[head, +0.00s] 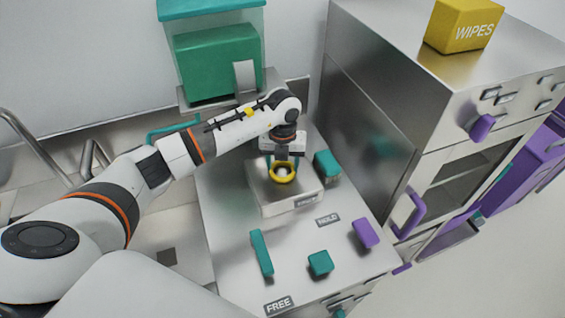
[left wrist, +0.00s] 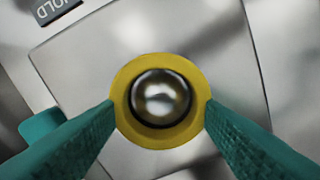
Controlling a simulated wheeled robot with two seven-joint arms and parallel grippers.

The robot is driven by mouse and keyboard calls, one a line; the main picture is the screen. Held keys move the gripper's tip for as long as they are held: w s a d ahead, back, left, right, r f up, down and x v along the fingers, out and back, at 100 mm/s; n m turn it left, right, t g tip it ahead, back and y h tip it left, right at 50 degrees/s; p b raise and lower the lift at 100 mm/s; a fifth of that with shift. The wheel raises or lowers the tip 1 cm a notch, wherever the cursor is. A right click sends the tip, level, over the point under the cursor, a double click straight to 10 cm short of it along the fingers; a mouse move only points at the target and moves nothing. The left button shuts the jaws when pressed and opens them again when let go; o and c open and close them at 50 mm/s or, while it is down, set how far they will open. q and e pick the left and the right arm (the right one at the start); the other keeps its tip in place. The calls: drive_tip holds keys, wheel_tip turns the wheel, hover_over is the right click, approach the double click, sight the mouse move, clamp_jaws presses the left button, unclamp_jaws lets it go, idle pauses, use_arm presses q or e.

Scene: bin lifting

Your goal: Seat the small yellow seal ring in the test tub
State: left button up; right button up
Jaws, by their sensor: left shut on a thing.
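The small yellow seal ring (head: 283,180) is held in my left gripper (head: 284,160), above or at the top of a square metal block with a label on its front (head: 277,207). The label is too small to read surely. In the left wrist view the ring (left wrist: 160,141) lies flat between the two teal fingertips (left wrist: 158,105), one on each side. A shiny rounded metal part (left wrist: 161,97) shows through the ring's hole. I cannot tell whether the ring rests on anything. No thing is clearly marked as the test tub. My right gripper is out of view.
A teal block (head: 327,165) stands right of the metal block. A teal bar (head: 261,254), a teal cube (head: 320,263) and a purple block (head: 365,233) lie toward the front, near HOLD (head: 328,220) and FREE (head: 279,305) labels. A tall metal cabinet (head: 375,115) borders the right.

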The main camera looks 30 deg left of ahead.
use_arm(q)
drive_tip(key=o, duration=1)
drive_tip(key=shift+o, duration=0.2)
drive_tip(key=shift+r, duration=0.15)
wheel_tip(320, 180, up, 12)
drive_tip(key=b, duration=0.3)
